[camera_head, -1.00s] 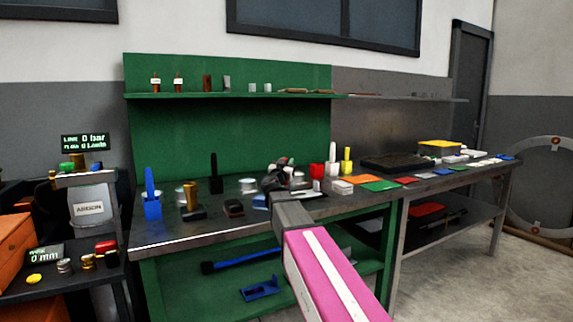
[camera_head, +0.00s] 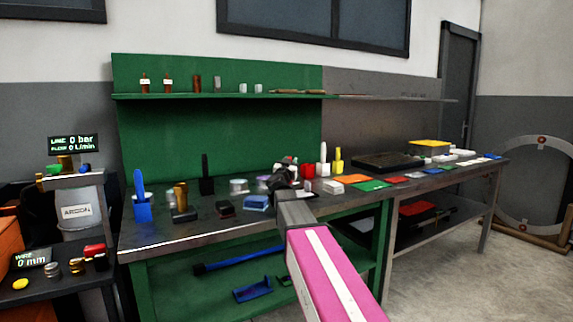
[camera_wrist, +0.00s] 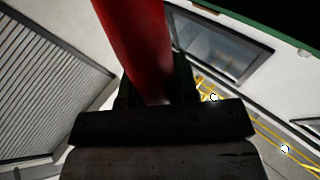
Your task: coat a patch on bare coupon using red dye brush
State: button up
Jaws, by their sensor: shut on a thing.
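My gripper (camera_head: 284,176) is over the green bench, left of the red holder. In the wrist view my gripper (camera_wrist: 150,98) is shut on a red handle (camera_wrist: 134,40), which fits the red dye brush. It points away from the jaws, and its far end is out of frame. In the head view the held brush cannot be made out against my dark gripper. The red holder (camera_head: 307,171) stands beside a white holder (camera_head: 323,168) and a yellow one (camera_head: 338,160). I cannot tell which flat piece is the bare coupon.
Orange (camera_head: 352,179), green (camera_head: 371,185) and red (camera_head: 397,179) flat pieces lie right of the holders, before a black tray (camera_head: 388,162). A blue holder (camera_head: 142,207) and several small items stand at the left. A shelf (camera_head: 220,95) runs above the bench.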

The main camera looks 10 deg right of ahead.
jog(key=d, duration=0.2)
jog(key=w+d, duration=0.1)
jog(key=shift+d+f, duration=0.1)
jog(key=shift+d, duration=0.25)
jog(key=s+a, duration=0.2)
jog(key=a, duration=0.7)
jog(key=shift+s+a, duration=0.3)
dwell(1.0)
jog(key=shift+r, duration=3.1)
